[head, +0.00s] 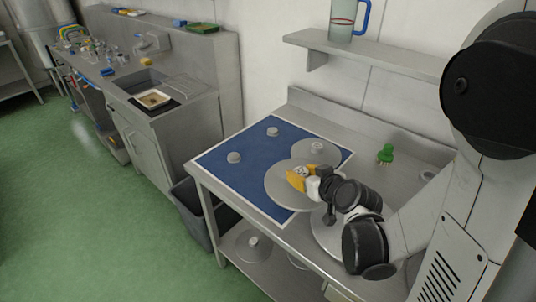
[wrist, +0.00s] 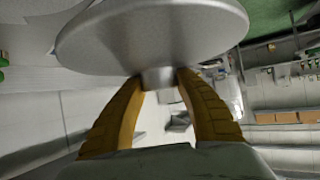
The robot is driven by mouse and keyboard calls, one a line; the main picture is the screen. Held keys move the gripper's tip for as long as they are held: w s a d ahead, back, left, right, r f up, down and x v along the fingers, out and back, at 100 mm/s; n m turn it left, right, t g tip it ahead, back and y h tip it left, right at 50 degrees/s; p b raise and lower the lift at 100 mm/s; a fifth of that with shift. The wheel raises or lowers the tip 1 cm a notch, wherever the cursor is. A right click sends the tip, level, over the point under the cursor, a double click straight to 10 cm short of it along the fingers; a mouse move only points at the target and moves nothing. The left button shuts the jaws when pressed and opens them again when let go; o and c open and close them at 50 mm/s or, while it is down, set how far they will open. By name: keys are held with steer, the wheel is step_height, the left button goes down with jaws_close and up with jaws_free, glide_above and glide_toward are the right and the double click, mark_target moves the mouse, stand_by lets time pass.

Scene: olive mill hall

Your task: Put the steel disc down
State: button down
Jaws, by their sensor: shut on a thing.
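My gripper (head: 300,175) has yellow fingers and is shut on the knob of a round grey steel disc (head: 281,194). The wrist view shows the disc (wrist: 150,38) spread out beyond the fingertips, with its short stem between my gripper's fingers (wrist: 159,80). In the head view the disc is over the near right part of a blue mat (head: 222,172) with a pale border. I cannot tell whether it touches the mat. My gripper and wrist hide its right side. Another grey disc with a knob (head: 326,152) is just behind it, and their outlines overlap.
Two small grey knobs, left (head: 234,158) and back (head: 272,131), stand on the mat. A green object (head: 385,153) is at the back right of the steel table. Another disc (head: 325,235) lies partly under my arm. A shelf (head: 365,53) with a jug (head: 342,20) hangs above.

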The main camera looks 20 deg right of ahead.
steer(key=d, duration=0.1)
steer(key=w+d+n+y, duration=0.1)
steer(key=d, duration=0.1)
steer(key=shift+w+r+b, duration=0.15)
steer(key=shift+w+b, duration=0.05)
steer(key=shift+b, duration=0.1)
steer(key=d+f+b, duration=0.1)
steer(key=d+f+n+y+b, duration=0.1)
steer(key=shift+w+g+b, duration=0.3)
steer(key=shift+w+b, duration=0.05)
steer(key=shift+b, duration=0.05)
steer(key=w+a+f+b, duration=0.1)
steer(key=w+a+f, duration=0.1)
steer(key=w, duration=0.1)
steer(key=w+a+f+b, duration=0.2)
steer(key=w+a, duration=0.1)
steer(key=w+a+f+b, duration=0.1)
steer(key=w+a+f, duration=0.1)
steer(key=w+f, duration=0.1)
steer(key=shift+a+b, duration=0.2)
steer(key=shift+b, duration=0.15)
steer(key=shift+f+b, duration=1.05)
steer(key=shift+f, duration=0.95)
steer(key=shift+f, duration=0.15)
steer(key=c, duration=0.9)
jaws_free()
